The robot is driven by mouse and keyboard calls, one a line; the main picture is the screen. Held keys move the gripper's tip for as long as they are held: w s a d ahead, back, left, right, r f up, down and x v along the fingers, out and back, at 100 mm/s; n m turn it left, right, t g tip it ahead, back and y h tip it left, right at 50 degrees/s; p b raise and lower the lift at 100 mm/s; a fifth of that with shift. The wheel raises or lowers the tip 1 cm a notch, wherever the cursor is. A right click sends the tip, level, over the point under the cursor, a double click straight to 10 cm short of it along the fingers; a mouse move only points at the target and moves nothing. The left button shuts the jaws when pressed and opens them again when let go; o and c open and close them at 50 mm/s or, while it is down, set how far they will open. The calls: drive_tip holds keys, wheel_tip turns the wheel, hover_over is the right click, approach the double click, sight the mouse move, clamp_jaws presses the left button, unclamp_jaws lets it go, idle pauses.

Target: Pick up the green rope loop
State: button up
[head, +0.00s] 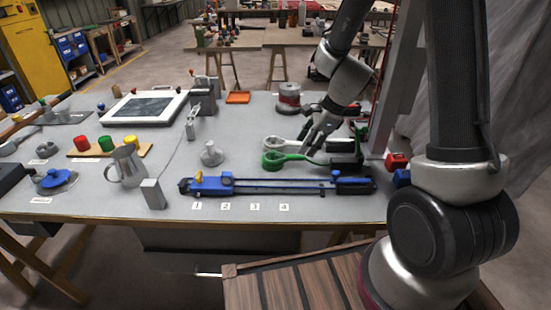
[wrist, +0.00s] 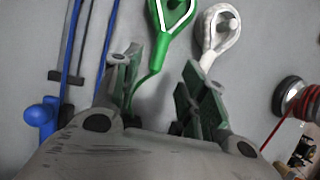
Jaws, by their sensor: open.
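The green rope loop (head: 290,157) lies on the grey table, right of centre, with its eye toward the left in the head view. In the wrist view the loop (wrist: 163,44) is at the top, cut off by the frame edge, and its thin green tail runs down between my fingers. My gripper (head: 316,143) is open and points down over the tail side of the loop. In the wrist view the two fingers (wrist: 160,65) are apart, with the tail between them in the picture. I cannot tell their height above the table.
A white rope loop (wrist: 211,50) lies close beside the green one. A long blue rail tool (head: 270,186) lies in front. A spool with red line (wrist: 291,97) stands on the other side. A grey cone-shaped piece (head: 212,155) stands left of the loops, with bare table around it.

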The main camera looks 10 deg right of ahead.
sight(300, 156)
drive_tip(key=x, duration=0.5)
drive_tip(key=shift+s, duration=0.15)
clamp_jaws()
drive_tip(key=shift+r, duration=0.1)
wheel_tip(300, 156, up, 10)
idle(0.3)
